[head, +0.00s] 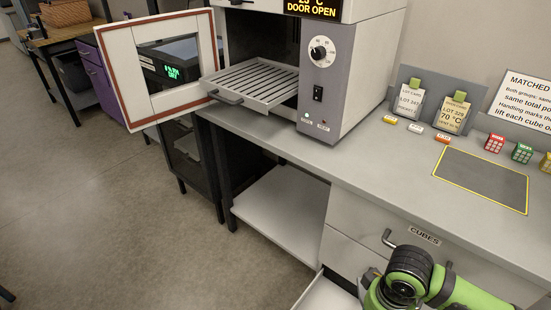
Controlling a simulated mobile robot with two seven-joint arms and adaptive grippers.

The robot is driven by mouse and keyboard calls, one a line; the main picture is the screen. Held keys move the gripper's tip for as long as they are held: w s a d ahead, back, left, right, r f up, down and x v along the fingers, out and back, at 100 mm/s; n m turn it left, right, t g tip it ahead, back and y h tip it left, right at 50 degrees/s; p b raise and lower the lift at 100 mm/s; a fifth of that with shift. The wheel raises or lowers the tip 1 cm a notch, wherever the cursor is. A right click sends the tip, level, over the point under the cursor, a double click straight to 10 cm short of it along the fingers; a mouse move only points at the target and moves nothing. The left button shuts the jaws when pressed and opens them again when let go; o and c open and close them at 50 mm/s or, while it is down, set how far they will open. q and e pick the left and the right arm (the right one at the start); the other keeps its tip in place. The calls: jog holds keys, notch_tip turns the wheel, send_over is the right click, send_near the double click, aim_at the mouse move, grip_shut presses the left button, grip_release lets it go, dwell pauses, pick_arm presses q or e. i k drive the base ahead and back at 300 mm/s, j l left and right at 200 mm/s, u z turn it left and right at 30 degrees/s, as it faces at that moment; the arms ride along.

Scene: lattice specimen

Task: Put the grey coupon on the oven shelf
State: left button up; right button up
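The oven shelf (256,84) is a slatted metal rack, slid partly out of the open oven (338,70). It looks empty. The oven door (119,75) is swung open to the left. I cannot make out a grey coupon in this view. My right arm comes in at the bottom right, in front of the drawers. Its gripper (372,283) is mostly hidden behind the wrist near a pulled-out lower drawer (325,293), so its fingers cannot be judged. My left gripper is not in view.
On the grey bench (290,150) lies a dark yellow-edged mat (483,178), bare. Tag cards (454,113) stand behind several small labelled pieces (443,138). Red (494,143) and green (522,153) lattice cubes sit at the right. The drawer marked CUBES (385,250) is shut.

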aim_at(243, 87)
jog(key=i+j+z, duration=0.1)
jog(key=j, duration=0.25)
jog(key=i+j, duration=0.2)
jog(key=j, duration=0.15)
jog(key=i+j+z, duration=0.15)
jog(key=j, duration=0.2)
jog(key=i+j+z, duration=0.1)
jog(key=j, duration=0.3)
jog(key=i+j, duration=0.1)
jog(key=j, duration=0.25)
jog(key=z, duration=0.05)
